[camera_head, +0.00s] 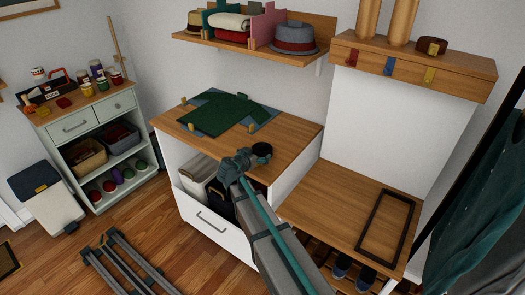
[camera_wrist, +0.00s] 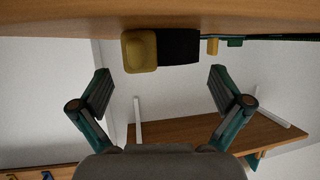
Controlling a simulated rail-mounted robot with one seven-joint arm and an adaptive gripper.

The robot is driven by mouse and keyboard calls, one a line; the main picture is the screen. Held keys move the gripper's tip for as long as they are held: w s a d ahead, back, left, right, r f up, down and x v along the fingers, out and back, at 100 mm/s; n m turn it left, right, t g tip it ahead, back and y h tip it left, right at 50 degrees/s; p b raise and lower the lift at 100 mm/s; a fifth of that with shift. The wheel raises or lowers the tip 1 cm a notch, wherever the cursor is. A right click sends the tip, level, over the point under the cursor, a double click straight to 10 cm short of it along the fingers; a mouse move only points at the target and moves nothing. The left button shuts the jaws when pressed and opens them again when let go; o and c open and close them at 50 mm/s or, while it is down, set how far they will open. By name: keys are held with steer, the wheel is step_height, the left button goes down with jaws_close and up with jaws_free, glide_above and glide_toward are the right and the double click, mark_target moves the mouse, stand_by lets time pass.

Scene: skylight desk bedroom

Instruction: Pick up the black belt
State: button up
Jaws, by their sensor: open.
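A small round black coil, seemingly the rolled black belt (camera_head: 262,149), sits near the front right edge of the wooden tabletop (camera_head: 292,140). In the wrist view the black belt (camera_wrist: 179,46) shows at the top centre, with a yellow-gold block-like piece (camera_wrist: 140,50) beside it on the left, perhaps its buckle. My gripper (camera_head: 247,157) is by the tabletop's front edge, close to the coil. In the wrist view its two fingers are spread wide (camera_wrist: 160,88), nothing is between them, and the belt lies beyond the fingertips.
A dark green cloth (camera_head: 215,114) lies behind the belt, with small gold posts around it. A wooden bench (camera_head: 330,200) with a black frame stands right. A brown coil (camera_head: 432,46) sits on the upper shelf.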

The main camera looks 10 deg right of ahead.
mark_target(260, 152)
steer(key=p+x, duration=0.2)
steer(key=x, duration=0.2)
steer(key=shift+w+d, duration=0.1)
steer(key=shift+d+f, duration=0.1)
steer(key=shift+f, duration=0.15)
steer(key=c, duration=0.9)
